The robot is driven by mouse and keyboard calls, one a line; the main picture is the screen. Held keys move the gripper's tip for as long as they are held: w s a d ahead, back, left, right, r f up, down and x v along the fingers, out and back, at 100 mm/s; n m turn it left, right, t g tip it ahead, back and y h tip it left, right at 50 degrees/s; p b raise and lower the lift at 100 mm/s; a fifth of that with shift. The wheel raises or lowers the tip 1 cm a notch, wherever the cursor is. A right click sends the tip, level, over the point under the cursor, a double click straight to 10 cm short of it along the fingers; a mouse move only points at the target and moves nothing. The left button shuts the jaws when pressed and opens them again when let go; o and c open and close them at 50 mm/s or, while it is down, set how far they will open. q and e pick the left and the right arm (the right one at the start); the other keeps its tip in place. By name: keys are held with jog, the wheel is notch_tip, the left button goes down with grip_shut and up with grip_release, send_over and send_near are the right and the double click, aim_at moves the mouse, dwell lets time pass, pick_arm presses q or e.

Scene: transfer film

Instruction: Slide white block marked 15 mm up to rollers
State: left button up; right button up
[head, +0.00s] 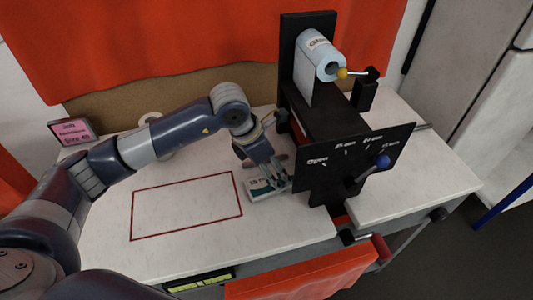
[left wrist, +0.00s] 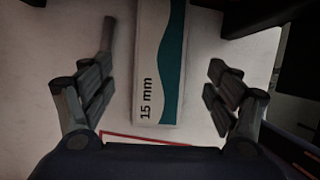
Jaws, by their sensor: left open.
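The white block marked 15 mm (left wrist: 152,75), with a teal wavy side, lies on the table between the fingers of my left gripper (left wrist: 160,95). In the left wrist view it is apart from both fingers, with bare table on either side. In the head view the block (head: 258,187) is partly covered by my left gripper (head: 270,178), in front of the black press (head: 330,125). My left gripper is open, pointing down over the block. The rollers are hard to make out inside the press. My right gripper is not in view.
A red outlined rectangle (head: 187,206) marks clear table to the left. The press has a dial panel (head: 355,163) with a blue knob (head: 382,160), a film roll (head: 320,55) on top, and a red-handled crank (head: 381,246) in front. A pink sign (head: 74,131) stands at the back left.

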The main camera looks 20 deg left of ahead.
aim_at(278, 179)
pick_arm(q)
jog(key=shift+p+x, duration=0.4)
jog(key=shift+x, duration=2.1)
jog(key=c, duration=1.2)
